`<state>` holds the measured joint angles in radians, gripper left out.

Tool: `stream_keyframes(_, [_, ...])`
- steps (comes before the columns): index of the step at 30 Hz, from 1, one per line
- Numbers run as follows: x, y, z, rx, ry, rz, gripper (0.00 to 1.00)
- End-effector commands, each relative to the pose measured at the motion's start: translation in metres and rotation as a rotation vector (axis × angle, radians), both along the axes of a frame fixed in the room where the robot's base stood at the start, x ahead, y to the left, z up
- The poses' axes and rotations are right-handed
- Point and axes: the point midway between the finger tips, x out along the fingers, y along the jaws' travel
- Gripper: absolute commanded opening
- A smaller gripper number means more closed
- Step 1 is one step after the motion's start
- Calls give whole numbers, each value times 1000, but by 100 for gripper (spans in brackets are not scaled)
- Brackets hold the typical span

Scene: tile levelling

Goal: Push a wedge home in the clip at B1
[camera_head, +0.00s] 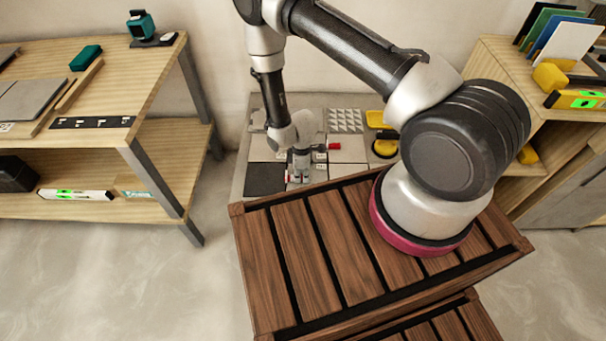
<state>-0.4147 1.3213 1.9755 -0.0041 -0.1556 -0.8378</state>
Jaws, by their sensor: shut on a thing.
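My gripper (299,176) is low over the tiled slab (240,185), at the front left part of the tiles, pointing down. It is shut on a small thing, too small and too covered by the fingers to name. Small red and white bits (288,178) show right beside the fingertips. I cannot tell which of these is the clip at B1, or whether a wedge sits in it. A red-ended item (333,147) lies or sticks out just right of the gripper. Pale pointed pieces, wedge-like, stand in rows on a tray (345,121) at the back.
A dark tile (265,179) lies left of my gripper; pale tiles (347,149) lie to its right. A yellow tool (384,148) and yellow tray (377,119) are at the slab's right. Wooden benches stand left (150,85) and right (515,75).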

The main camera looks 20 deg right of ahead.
Motion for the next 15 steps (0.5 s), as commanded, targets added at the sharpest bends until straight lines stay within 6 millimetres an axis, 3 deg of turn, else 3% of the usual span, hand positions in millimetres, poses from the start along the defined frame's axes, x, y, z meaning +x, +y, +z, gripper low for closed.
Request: stream_keyframes(15, [1,3,0,0,0,1,8])
